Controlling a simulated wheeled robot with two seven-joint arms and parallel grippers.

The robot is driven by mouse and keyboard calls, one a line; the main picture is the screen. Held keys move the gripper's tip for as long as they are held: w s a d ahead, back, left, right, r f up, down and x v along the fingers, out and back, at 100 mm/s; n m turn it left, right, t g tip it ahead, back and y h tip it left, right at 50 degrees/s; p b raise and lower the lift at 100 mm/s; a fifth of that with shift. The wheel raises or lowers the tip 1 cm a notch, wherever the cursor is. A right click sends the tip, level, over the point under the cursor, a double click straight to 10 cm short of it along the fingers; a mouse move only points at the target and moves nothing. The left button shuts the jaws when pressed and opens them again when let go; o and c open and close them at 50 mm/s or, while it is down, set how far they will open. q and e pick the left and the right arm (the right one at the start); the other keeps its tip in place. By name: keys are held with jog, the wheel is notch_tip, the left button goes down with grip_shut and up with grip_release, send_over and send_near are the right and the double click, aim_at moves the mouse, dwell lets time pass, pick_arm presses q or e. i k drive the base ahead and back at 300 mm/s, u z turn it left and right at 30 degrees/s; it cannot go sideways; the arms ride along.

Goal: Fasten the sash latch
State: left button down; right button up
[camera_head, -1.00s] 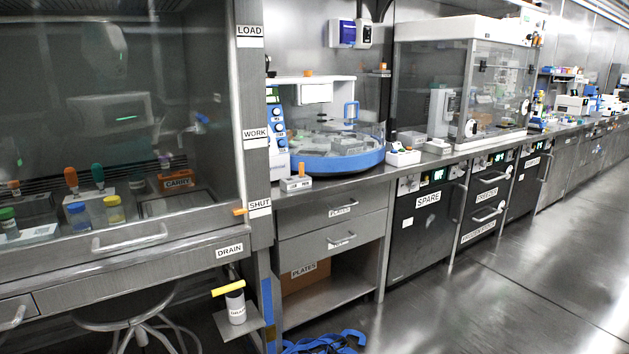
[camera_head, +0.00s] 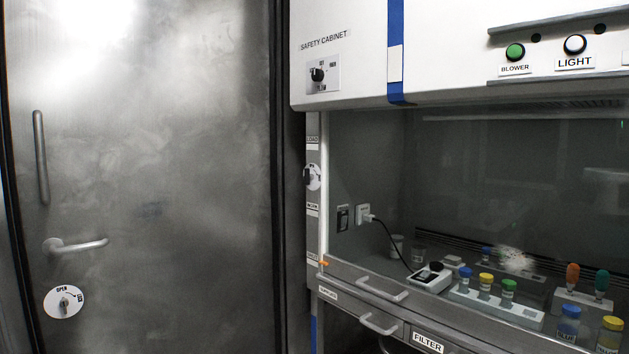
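The safety cabinet's glass sash (camera_head: 480,190) is down, with its bar handle (camera_head: 382,290) low at the front. A small orange pointer (camera_head: 324,263) sits at the lowest label on the cabinet's left post (camera_head: 312,235). A round white plate with a dark and grey knob (camera_head: 313,177) is on this post, between the upper and middle labels; it looks like the sash latch. Its lettering is too small to read, so I cannot tell its setting. Neither of my grippers is in view.
A steel door (camera_head: 150,180) with a lever handle (camera_head: 75,245) and a round lock plate (camera_head: 64,302) stands to the left. Behind the glass are a tube rack (camera_head: 495,305), capped bottles (camera_head: 568,322) and a corded device (camera_head: 430,278). Blower and light buttons are above.

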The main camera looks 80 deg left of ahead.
aim_at(308, 176)
jog(key=u, duration=2.9)
jog(key=i, duration=1.95)
jog(key=u, duration=0.3)
